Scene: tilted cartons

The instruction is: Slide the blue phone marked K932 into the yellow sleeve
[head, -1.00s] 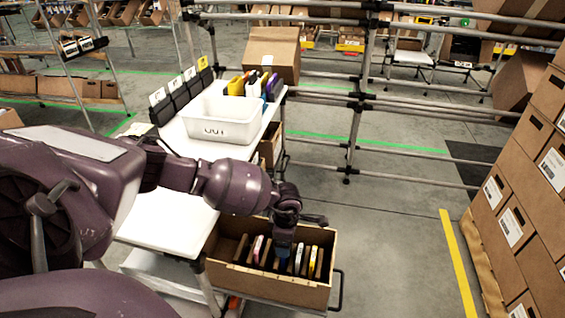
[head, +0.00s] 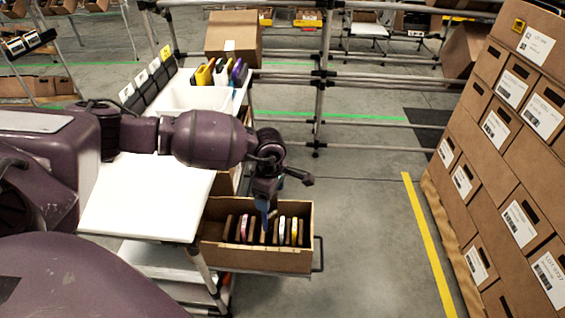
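My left gripper (head: 266,191) points down over the open brown carton (head: 256,261) and appears shut on a thin blue phone (head: 266,211). The phone hangs upright, with its lower end at or inside the carton among the upright phones there. Its marking is too small to read. A yellow upright item (head: 204,74) stands at the far end of the white-topped table; I cannot tell whether it is the sleeve. A yellow card (head: 165,52) tops the farthest black holder. My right gripper is not in view.
Several phones stand in slots in the carton, including a pink one (head: 243,227) and a yellow one (head: 294,231). A white bin (head: 190,98) is partly hidden behind my arm. The near white tabletop (head: 150,195) is clear. Stacked cartons (head: 500,150) stand at right.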

